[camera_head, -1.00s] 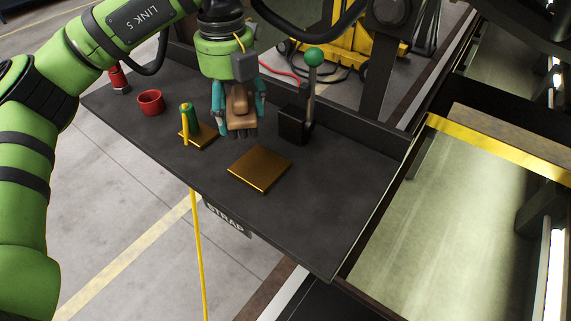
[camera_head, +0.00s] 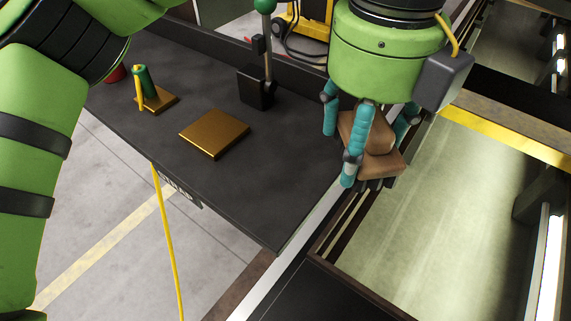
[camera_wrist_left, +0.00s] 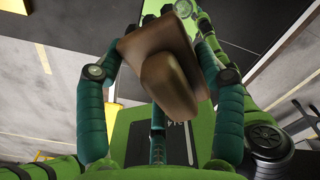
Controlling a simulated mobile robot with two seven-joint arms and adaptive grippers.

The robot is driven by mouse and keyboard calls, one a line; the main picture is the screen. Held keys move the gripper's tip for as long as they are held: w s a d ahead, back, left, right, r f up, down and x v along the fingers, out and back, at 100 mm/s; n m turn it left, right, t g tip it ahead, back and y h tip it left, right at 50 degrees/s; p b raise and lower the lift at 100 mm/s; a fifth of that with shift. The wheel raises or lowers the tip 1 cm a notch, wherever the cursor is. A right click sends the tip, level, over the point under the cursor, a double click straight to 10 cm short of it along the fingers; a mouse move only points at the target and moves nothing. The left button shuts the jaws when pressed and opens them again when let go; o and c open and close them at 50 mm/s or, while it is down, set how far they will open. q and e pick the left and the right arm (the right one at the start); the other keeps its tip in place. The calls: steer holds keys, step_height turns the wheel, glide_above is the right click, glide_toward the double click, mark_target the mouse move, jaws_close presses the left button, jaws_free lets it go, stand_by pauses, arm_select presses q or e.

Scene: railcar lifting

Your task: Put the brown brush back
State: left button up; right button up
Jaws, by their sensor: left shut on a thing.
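The brown brush (camera_head: 381,165), with dark bristles below, is held between the teal fingers of my left gripper (camera_head: 370,150) at the right of the head view. The gripper points down, over the right edge of the dark table, and the brush looks clear of the surface. In the left wrist view the brush (camera_wrist_left: 168,75) sits between the fingers, its brown block and rounded grip showing. A bare bronze plate (camera_head: 215,132) lies flat on the table, left of the gripper. My right gripper is not in view.
The dark table (camera_head: 235,195) holds a green handle with a yellow strap (camera_head: 145,82) on a small bronze plate, a black lever box (camera_head: 256,88) and a partly hidden red cup (camera_head: 115,73). A yellow-edged pit lies right. The table's front right is clear.

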arm_select(q)
steer(key=p, duration=0.3)
glide_above(280, 169)
steer(key=f, duration=0.6)
steer(key=shift+s+d, duration=0.25)
steer(key=shift+s, duration=0.05)
steer(key=shift+w+a+f, duration=0.2)
steer(key=shift+w, duration=0.05)
steer(key=shift+a+f, duration=0.1)
steer(key=shift+f, duration=0.1)
step_height(280, 169, down, 3)
steer(key=shift+f+p, duration=0.1)
steer(key=shift+p, duration=0.6)
steer(key=shift+w+f, duration=0.1)
steer(key=shift+f, duration=0.3)
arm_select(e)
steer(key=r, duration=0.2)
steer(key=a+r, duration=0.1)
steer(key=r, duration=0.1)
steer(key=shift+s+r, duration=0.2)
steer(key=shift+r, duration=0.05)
